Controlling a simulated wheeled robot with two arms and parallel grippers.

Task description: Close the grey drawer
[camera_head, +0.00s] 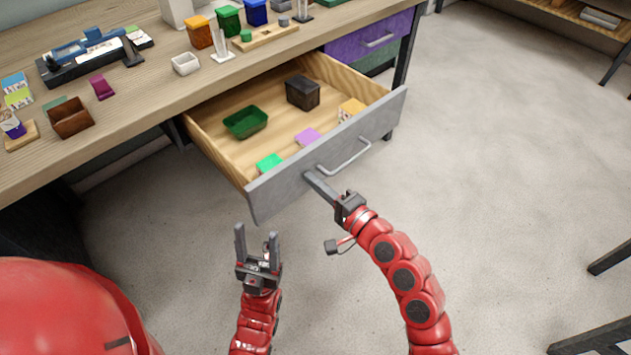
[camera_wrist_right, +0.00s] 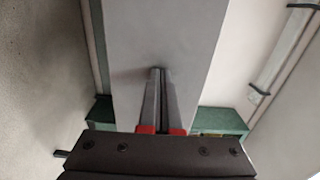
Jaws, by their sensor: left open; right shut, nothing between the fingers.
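The grey drawer (camera_head: 275,190) is pulled well out from under the wooden desk in the head view. Its grey front has a bar handle (camera_head: 346,158). My right gripper (camera_head: 310,176) is shut and empty, with its fingertips at the drawer front, left of the handle. In the right wrist view the shut fingers (camera_wrist_right: 161,75) point at the flat grey front (camera_wrist_right: 150,40) and appear to touch it or nearly so. My left gripper (camera_head: 256,236) is open and empty, in front of and below the drawer's left corner.
The drawer holds a green tray (camera_head: 246,121), a dark box (camera_head: 302,92) and several small coloured items. A purple drawer (camera_head: 370,38) is shut at the right. Boxes and tools stand on the desk top (camera_head: 140,100).

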